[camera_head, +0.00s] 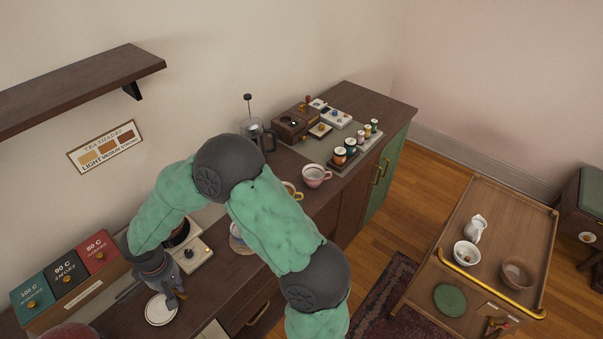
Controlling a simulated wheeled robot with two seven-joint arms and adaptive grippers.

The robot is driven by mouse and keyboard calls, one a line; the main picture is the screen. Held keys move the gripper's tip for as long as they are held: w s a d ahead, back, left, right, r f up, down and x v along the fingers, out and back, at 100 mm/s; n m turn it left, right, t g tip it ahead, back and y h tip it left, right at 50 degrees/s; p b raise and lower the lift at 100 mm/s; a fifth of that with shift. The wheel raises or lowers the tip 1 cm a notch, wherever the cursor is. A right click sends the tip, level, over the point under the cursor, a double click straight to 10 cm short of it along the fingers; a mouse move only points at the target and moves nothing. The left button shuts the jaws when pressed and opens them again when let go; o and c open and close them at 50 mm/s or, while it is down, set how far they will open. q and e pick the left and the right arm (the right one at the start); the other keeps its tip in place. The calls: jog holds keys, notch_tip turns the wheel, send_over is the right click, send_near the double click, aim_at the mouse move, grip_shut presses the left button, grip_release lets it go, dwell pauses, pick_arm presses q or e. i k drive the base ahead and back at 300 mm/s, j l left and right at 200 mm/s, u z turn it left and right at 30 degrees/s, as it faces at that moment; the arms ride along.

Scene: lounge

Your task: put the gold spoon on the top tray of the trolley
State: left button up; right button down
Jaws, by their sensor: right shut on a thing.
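My right gripper (175,291) reaches down at the lower left, its dark fingers shut at the white saucer (159,311) on the counter. The thing between the fingers is too small and covered to make out clearly; it is most likely the gold spoon. The wooden trolley (510,227) stands at the right, well away from the gripper. Its top tray carries a white jug (475,228), a white bowl (466,253), a brown bowl (516,272) and a green disc (450,299).
Red, black and teal tea boxes (66,273) stand left of the gripper. A pink-rimmed cup (316,176), a French press (255,134) and several small jars (351,146) stand farther along the counter. A wall shelf (80,85) hangs above. The tray's far part is clear.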

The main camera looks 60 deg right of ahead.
aim_at(525, 240)
jog(key=k+l+z, duration=0.2)
jog(key=k, duration=0.45)
jog(key=z, duration=1.8)
jog(key=i+l+z, duration=0.5)
jog(key=i+l, duration=0.5)
jog(key=i, duration=0.05)
